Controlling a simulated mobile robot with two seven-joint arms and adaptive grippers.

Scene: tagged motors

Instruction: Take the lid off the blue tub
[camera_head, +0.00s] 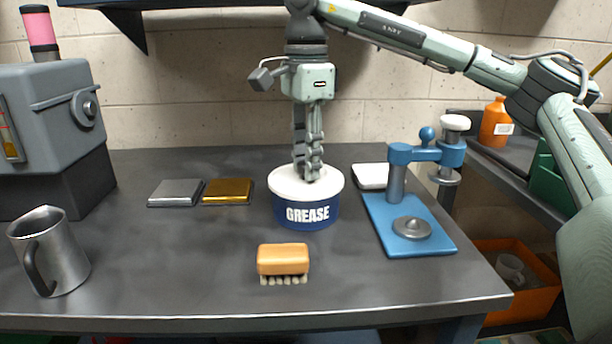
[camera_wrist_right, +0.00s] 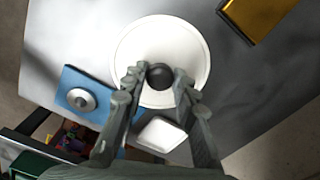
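The blue tub (camera_head: 305,213), marked GREASE, stands upright near the middle of the bench. Its white lid (camera_head: 283,185) is on top. In the right wrist view the lid (camera_wrist_right: 145,45) shows as a white disc with a dark round knob (camera_wrist_right: 160,76) at its centre. My right gripper (camera_head: 309,174) points straight down over the lid. Its fingertips (camera_wrist_right: 157,80) are on either side of the knob and look spread, with a small gap on the left; I cannot tell whether the right finger touches it. My left gripper is not in view.
A wooden brush (camera_head: 283,258) lies in front of the tub. Grey (camera_head: 176,193) and gold (camera_head: 228,191) tins lie to its left. A blue press (camera_head: 410,225) and a white dish (camera_head: 370,176) are to its right. A metal mug (camera_head: 55,255) stands at front left.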

